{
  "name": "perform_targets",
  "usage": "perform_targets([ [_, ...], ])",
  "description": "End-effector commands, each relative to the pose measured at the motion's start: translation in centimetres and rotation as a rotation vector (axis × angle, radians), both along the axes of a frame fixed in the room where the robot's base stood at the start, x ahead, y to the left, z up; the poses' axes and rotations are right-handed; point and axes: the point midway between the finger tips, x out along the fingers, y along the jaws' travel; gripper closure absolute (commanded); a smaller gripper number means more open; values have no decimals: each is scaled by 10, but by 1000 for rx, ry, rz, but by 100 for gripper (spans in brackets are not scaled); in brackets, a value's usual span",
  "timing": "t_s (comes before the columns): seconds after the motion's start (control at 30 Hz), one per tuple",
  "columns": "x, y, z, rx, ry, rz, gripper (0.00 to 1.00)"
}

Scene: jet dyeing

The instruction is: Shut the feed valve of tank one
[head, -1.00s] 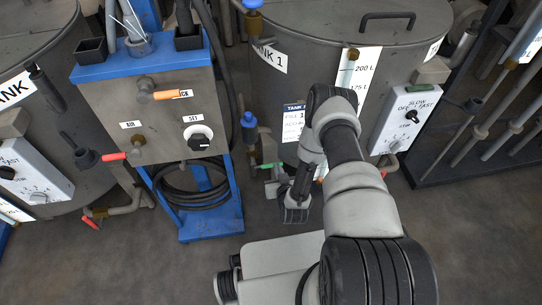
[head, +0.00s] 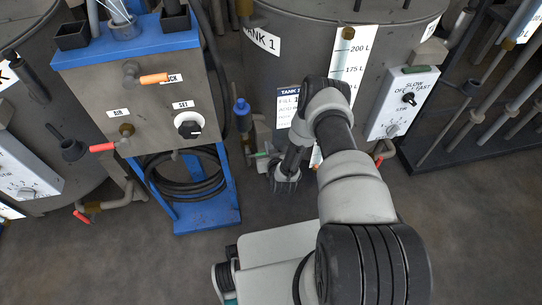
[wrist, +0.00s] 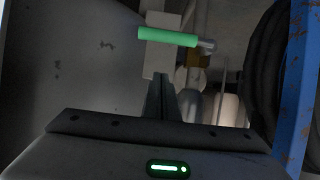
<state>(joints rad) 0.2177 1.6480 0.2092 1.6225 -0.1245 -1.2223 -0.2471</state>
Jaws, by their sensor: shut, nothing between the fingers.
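Tank 1 (head: 300,75) is the large grey drum at the back centre, with its name label on its side. A green lever handle (head: 262,155) shows small at its lower left, beside my gripper (head: 284,185). In the wrist view the green handle (wrist: 168,37) lies across the picture, on pipework with a brass-coloured part. My gripper (wrist: 161,80) is shut and empty, its fingers pointing at the handle from below in that picture. The tips look close to the handle, but I cannot tell whether they touch. My arm hides part of the tank's front.
A blue-framed control stand (head: 165,100) with a coiled black hose (head: 185,178) stands just left of the handle. A blue-topped fitting (head: 242,108) rises above it. A white switch box (head: 402,103) is on the tank's right. Floor in front is clear.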

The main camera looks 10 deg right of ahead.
Motion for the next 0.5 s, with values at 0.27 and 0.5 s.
perform_targets([
  [0.27, 7, 0, -38, 0, 2, -1, 100],
  [0.5, 5, 0, -46, -1, 1, 0, 100],
])
